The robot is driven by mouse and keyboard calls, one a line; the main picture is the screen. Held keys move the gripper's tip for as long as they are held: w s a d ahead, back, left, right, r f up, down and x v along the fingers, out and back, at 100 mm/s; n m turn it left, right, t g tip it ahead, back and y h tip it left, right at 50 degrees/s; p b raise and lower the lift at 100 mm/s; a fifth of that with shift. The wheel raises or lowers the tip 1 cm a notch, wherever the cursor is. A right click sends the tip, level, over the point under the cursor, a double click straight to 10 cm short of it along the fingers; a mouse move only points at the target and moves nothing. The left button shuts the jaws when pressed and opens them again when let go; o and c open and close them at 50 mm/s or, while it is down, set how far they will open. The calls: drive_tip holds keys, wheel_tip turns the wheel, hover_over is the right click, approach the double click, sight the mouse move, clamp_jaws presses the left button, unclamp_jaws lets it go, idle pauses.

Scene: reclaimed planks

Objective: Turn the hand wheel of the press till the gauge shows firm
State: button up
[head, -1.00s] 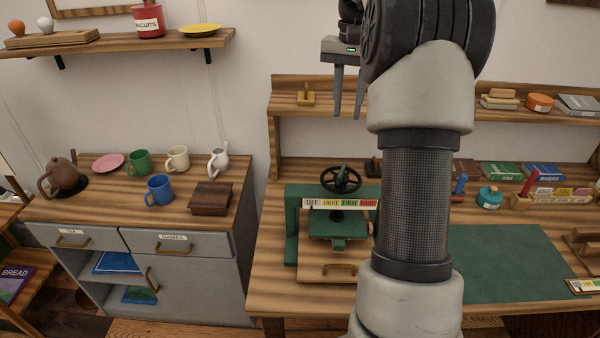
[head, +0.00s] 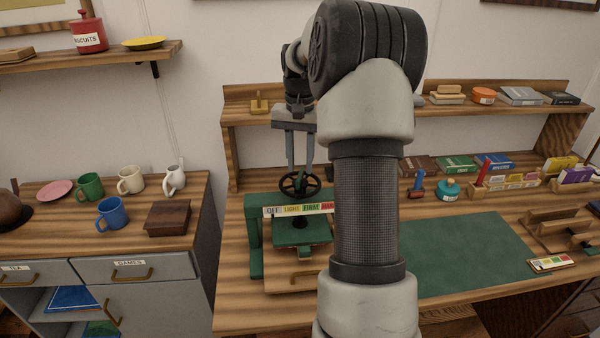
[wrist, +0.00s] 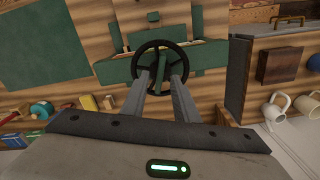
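The green press (head: 254,235) stands on the bench, with a black hand wheel (head: 300,195) on top. The gauge strip (head: 297,210) on its front reads OFF, LIGHT, FIRM and a red part that my arm partly covers; I cannot make out a pointer. My gripper (head: 300,167) points down just above the wheel, its two fingers apart. In the wrist view, the fingertips (wrist: 161,82) overlap the near side of the wheel (wrist: 137,64), and a green piece shows between them. Nothing is clearly held, and I cannot tell whether the fingers touch the wheel.
A green mat (head: 465,250) covers the bench right of my arm. A bench shelf (head: 235,110) runs behind the press. A cabinet at left carries mugs, including a blue mug (head: 112,215), and a brown wooden box (head: 168,218).

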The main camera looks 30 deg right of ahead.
sight(300, 185)
drive_tip(key=shift+f, duration=1.4)
clamp_jaws()
drive_tip(key=shift+r+m, duration=0.1)
drive_tip(key=shift+m, duration=0.2)
drive_tip(key=m+p, duration=0.1)
drive_tip(key=m, duration=0.2)
drive_tip(key=shift+r+p, duration=0.1)
drive_tip(key=shift+p, duration=0.25)
drive_tip(key=m+p, duration=0.2)
drive_tip(key=m, duration=0.3)
drive_tip(key=m+p, duration=0.3)
drive_tip(key=m, duration=0.2)
drive_tip(key=shift+m, duration=0.4)
drive_tip(key=shift+m+p, duration=0.7)
drive_tip(key=shift+m, duration=0.9)
